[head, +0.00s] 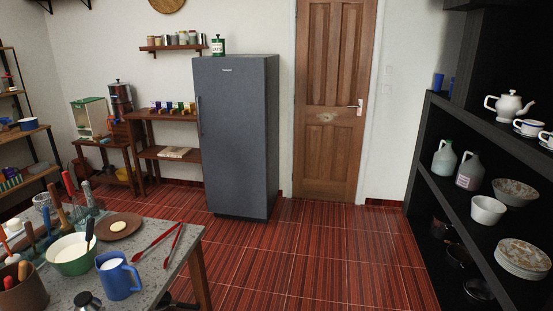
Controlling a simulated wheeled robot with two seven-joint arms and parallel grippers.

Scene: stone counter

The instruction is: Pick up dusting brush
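I cannot pick out a dusting brush for certain. The stone counter (150,268) fills the lower left of the head view. Several upright handled tools stand crowded at its left end, among them a wooden-handled one (56,203) and a red-handled one (70,188). They are small and overlap, so I cannot tell whether one is the brush. Neither of my grippers is in view.
A green bowl (72,262), blue mug (119,283), brown plate (117,227) and red tongs (160,242) are on the counter. A grey fridge (235,135) stands beyond, beside a wooden door (333,100). Black shelves (425,160) stand right. Tiled floor is clear between.

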